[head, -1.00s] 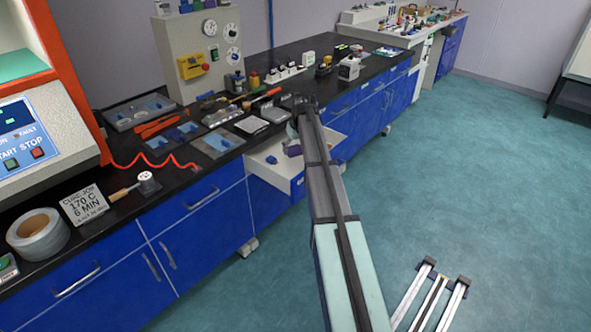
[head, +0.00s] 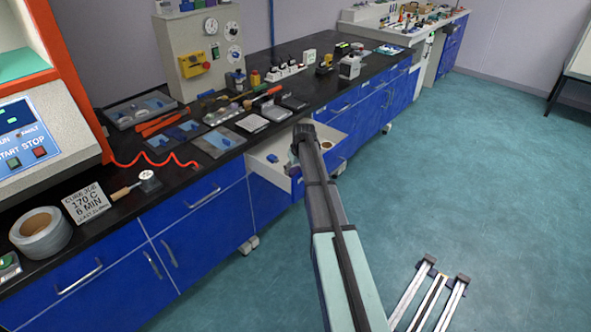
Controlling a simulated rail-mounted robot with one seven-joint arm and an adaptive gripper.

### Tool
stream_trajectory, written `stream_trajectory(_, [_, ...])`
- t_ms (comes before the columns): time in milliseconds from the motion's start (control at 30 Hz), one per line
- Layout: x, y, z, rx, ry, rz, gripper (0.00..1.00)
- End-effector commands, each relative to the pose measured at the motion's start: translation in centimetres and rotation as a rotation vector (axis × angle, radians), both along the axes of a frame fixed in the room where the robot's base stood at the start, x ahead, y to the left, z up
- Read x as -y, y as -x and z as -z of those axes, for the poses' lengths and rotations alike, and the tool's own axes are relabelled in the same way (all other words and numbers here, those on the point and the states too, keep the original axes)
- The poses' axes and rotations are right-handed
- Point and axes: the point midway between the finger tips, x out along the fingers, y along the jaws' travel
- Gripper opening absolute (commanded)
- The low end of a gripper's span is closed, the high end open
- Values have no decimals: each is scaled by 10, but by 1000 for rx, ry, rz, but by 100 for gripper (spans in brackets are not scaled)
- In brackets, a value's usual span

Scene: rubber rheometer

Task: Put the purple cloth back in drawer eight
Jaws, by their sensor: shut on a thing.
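An open white-walled drawer (head: 266,176) juts out from the blue cabinets under the black bench. I cannot read a number on it. My gripper (head: 293,167) is over the drawer's front part, mostly hidden behind my arm and pointing down. It is shut on a small bundle, which I take to be the purple cloth; the bundle is largely hidden now. I cannot tell whether it touches the drawer floor. A small blue item (head: 272,158) lies inside the drawer, to the left of my gripper.
A round tan item (head: 327,146) shows in the drawer right of my arm. The black bench top (head: 215,172) behind holds trays, tools and a grey panel (head: 203,50).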

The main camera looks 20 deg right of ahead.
Motion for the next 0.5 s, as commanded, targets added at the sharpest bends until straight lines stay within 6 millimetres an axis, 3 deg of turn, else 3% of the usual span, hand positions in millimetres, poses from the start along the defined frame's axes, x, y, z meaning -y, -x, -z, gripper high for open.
stream_trajectory(267, [0,0,3,0,0,0,29])
stream_trajectory(300, [0,0,2,0,0,0,77])
stream_trajectory(333, [0,0,2,0,0,0,88])
stream_trajectory(367, [0,0,2,0,0,0,92])
stream_trajectory(500, [0,0,2,0,0,0,92])
